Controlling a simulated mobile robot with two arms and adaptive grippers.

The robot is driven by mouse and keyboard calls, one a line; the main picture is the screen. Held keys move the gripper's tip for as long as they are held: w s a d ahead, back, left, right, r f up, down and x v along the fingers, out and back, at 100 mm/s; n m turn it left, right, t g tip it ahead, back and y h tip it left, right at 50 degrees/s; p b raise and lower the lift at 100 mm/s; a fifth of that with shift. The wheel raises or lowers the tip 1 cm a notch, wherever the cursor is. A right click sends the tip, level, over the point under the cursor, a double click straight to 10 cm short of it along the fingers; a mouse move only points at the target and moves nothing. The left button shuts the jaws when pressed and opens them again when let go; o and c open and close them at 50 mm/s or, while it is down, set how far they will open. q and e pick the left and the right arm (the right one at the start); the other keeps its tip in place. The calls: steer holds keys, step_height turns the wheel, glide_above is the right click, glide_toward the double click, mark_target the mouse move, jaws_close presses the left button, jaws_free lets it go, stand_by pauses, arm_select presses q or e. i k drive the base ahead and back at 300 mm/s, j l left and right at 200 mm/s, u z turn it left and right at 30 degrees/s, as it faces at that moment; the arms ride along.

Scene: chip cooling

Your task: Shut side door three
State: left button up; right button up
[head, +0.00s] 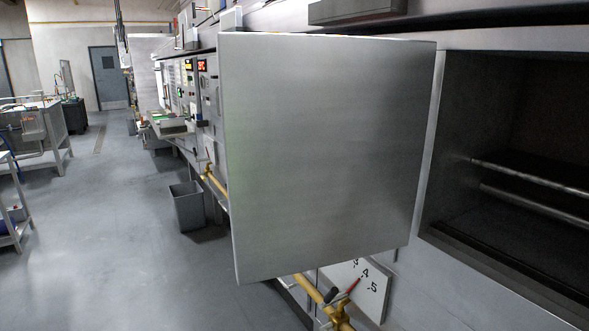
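A large flat grey metal door (325,155) stands wide open in the middle of the head view, swung out from the front of the machine. Its right edge lies by the left side of a dark rectangular opening (510,130). Two horizontal metal rails (535,180) run inside the opening. No number shows on the door, so I cannot tell whether it is side door three. Neither of my grippers is in view.
Below the door are a white dial plate (372,290) with numbers, a red-tipped pointer and a yellow pipe (310,291). A grey bin (187,206) stands on the floor left of the door. Control panels (190,85) line the wall behind. The floor (110,230) at left is clear.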

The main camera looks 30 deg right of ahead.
mark_target(323, 135)
steer(key=i+j+u, duration=0.5)
steer(key=i, duration=0.45)
steer(key=i+z, duration=0.35)
steer(key=i+j+z, duration=0.15)
steer(key=z, duration=0.15)
steer(key=i+j+z, duration=0.2)
steer(key=i+z, duration=0.25)
steer(key=z, duration=0.3)
steer(key=i+z, duration=0.15)
steer(key=z, duration=0.25)
steer(key=i+z, duration=0.1)
steer(key=z, duration=0.35)
steer(key=i+j+z, duration=0.1)
steer(key=z, duration=0.3)
steer(key=j+z, duration=0.1)
steer(key=z, duration=0.3)
steer(key=i+j+z, duration=0.1)
steer(key=z, duration=0.35)
steer(key=i+j+z, duration=0.15)
steer(key=z, duration=0.25)
steer(key=i+j+z, duration=0.25)
steer(key=z, duration=0.2)
steer(key=k+j+z, duration=0.1)
steer(key=k, duration=0.5)
